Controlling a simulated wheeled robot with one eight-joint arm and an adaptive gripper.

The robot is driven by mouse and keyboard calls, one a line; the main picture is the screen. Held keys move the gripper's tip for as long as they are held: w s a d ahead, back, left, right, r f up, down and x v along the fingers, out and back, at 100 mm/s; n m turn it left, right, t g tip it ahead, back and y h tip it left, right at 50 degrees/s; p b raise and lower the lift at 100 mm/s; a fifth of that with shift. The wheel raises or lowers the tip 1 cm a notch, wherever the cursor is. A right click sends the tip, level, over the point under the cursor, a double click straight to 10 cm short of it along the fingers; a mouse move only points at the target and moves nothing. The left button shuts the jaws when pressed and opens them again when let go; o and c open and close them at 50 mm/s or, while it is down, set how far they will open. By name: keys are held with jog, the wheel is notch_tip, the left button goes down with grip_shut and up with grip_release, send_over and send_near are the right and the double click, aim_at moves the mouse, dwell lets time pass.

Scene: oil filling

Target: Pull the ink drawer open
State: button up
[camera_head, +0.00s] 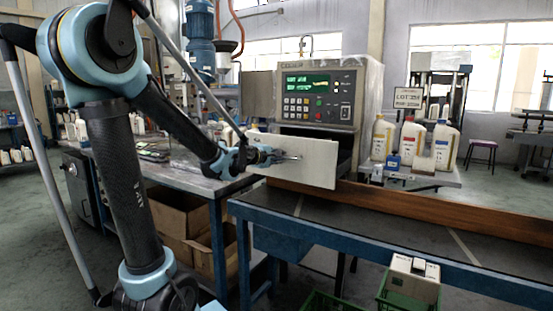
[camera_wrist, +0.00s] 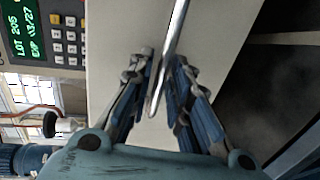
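The ink drawer's pale front panel (camera_head: 315,165) is below the keypad of the grey printer in the head view. It stands out in front of the printer's dark lower part; how far is hard to tell. The panel fills the middle of the wrist view (camera_wrist: 115,30). Its thin metal handle (camera_wrist: 175,30) runs between my fingers. My gripper (camera_head: 277,157) is at the panel's front, fingers drawn in close around the handle, and it also shows in the wrist view (camera_wrist: 165,60). The exact finger contact is hard to make out.
The printer (camera_head: 318,97) with its lit green display stands behind the panel. A brown rail (camera_head: 430,208) and dark conveyor run to the right. Several bottles (camera_head: 412,142) stand right of the printer. A metal table (camera_head: 190,185) with cardboard boxes below is at left.

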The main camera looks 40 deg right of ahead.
jog(key=v, duration=1)
jog(key=shift+a, duration=0.4)
jog(key=shift+w, duration=0.15)
jog(key=w+a+f+m+y, duration=0.15)
jog(key=a+f, duration=0.25)
jog(key=a, duration=0.4)
jog(key=w+a+f+m+t+y, duration=0.1)
jog(key=w+a+f+y, duration=0.2)
jog(key=a+f, duration=0.35)
jog(key=w+a+f+m+y, duration=0.1)
jog(key=w+a+f+y, duration=0.15)
jog(key=a, duration=0.65)
jog(key=s+a+f+y, duration=0.2)
jog(key=s+a+f, duration=0.1)
jog(key=a, duration=0.5)
jog(key=s+a+f+g+y, duration=0.1)
jog(key=s+a+f+y, duration=0.2)
jog(key=a, duration=0.6)
jog(key=s+a+f+n+g+y, duration=0.1)
jog(key=s+a+f+y, duration=0.2)
jog(key=a+f, duration=0.2)
jog(key=a, duration=0.3)
jog(key=shift+s+a+f, duration=0.15)
jog(key=shift+a+f, duration=0.05)
jog(key=shift+f, duration=0.05)
jog(key=shift+d, duration=0.1)
